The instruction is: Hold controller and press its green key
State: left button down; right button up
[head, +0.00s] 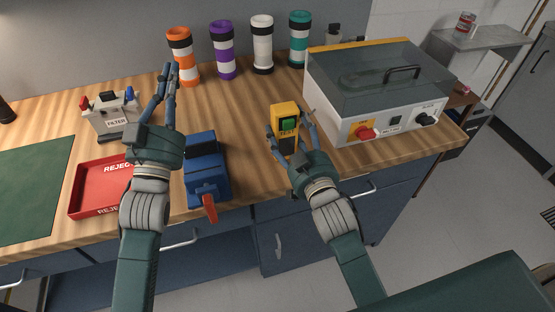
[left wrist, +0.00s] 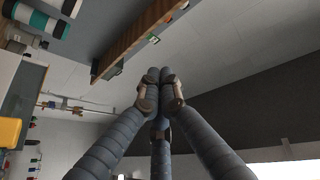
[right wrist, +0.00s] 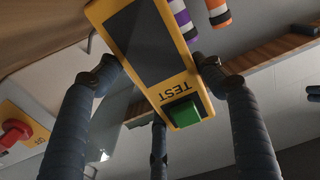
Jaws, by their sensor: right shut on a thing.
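The yellow controller (head: 293,109) has a dark face, the word TEST and a green key (head: 286,123). My right gripper (head: 290,133) is shut on it and holds it upright near the front of the workbench. In the right wrist view the controller (right wrist: 187,81) lies between the fingers, and its green key (right wrist: 181,112) is uncovered beside the word TEST. My left gripper (head: 169,78) is empty, raised over the bench to the left of the controller, fingers pointing toward the back. In the left wrist view its fingertips (left wrist: 160,88) are drawn together.
A blue clamp-like device (head: 203,160) stands between my arms. A red REJECT tray (head: 88,190) and a FILTER box (head: 113,117) lie left. Several striped tubes (head: 222,52) stand at the back. A lidded machine (head: 385,125) with a red knob is close right of the controller.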

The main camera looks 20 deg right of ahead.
pick_arm(q)
jog(key=s+d+f+m+g+h, duration=0.1)
jog(key=d+m+g+h, duration=0.1)
jog(key=d, duration=0.4)
jog(key=s+d+f+m+g+h, duration=0.1)
jog(key=d+f+m, duration=0.1)
jog(key=d, duration=0.4)
pick_arm(e)
jog(key=shift+s, duration=0.1)
pick_arm(q)
jog(key=n+g+y, duration=0.2)
jog(key=n+g, duration=0.1)
jog(key=n, duration=0.3)
send_near(289, 127)
jog(key=x, duration=0.5)
jog(key=shift+r, duration=0.1)
